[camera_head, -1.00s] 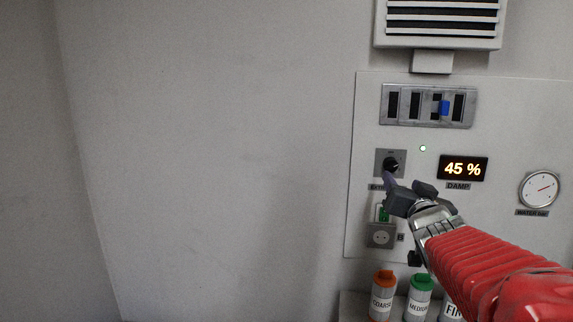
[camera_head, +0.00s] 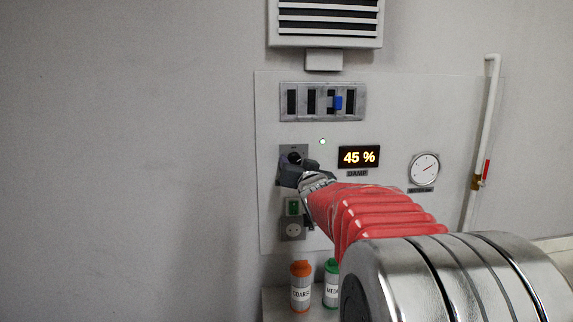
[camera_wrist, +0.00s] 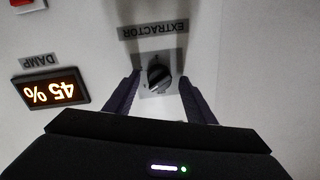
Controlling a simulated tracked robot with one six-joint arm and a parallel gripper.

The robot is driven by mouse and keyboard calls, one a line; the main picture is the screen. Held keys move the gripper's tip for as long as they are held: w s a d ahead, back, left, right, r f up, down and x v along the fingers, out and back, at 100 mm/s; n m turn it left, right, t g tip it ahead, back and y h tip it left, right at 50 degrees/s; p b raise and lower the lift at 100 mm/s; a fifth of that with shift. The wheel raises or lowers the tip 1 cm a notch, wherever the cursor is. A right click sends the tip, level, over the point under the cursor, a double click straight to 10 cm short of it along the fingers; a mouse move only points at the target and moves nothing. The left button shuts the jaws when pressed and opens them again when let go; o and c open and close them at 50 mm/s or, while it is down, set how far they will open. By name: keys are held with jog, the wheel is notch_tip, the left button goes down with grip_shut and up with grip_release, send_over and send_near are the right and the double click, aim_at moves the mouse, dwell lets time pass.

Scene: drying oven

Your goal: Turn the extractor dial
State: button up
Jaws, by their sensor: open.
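The extractor dial (camera_wrist: 158,77) is a small round black knob on a grey square plate on the wall panel. In the wrist view it appears upside down, with the EXTRACTOR label (camera_wrist: 153,29) beyond it. In the head view the dial (camera_head: 294,157) is partly covered by my gripper (camera_head: 296,168). In the wrist view my gripper (camera_wrist: 159,92) is open, with one dark finger on each side of the dial and its plate. The fingers look apart from the knob; whether they touch it cannot be told.
The lit 45 % damp display (camera_head: 359,157) is right of the dial, a socket (camera_head: 293,228) below it and slider slots (camera_head: 322,101) above. A gauge (camera_head: 424,168) and white pipe (camera_head: 483,140) are further right. Bottles (camera_head: 301,286) stand on a shelf below.

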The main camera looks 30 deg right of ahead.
jog(key=shift+w+d, duration=0.2)
jog(key=shift+w, duration=0.3)
jog(key=shift+c, duration=0.3)
jog(key=c, duration=0.9)
jog(key=shift+a, duration=0.25)
jog(key=shift+c, duration=0.4)
jog(key=shift+d, duration=0.15)
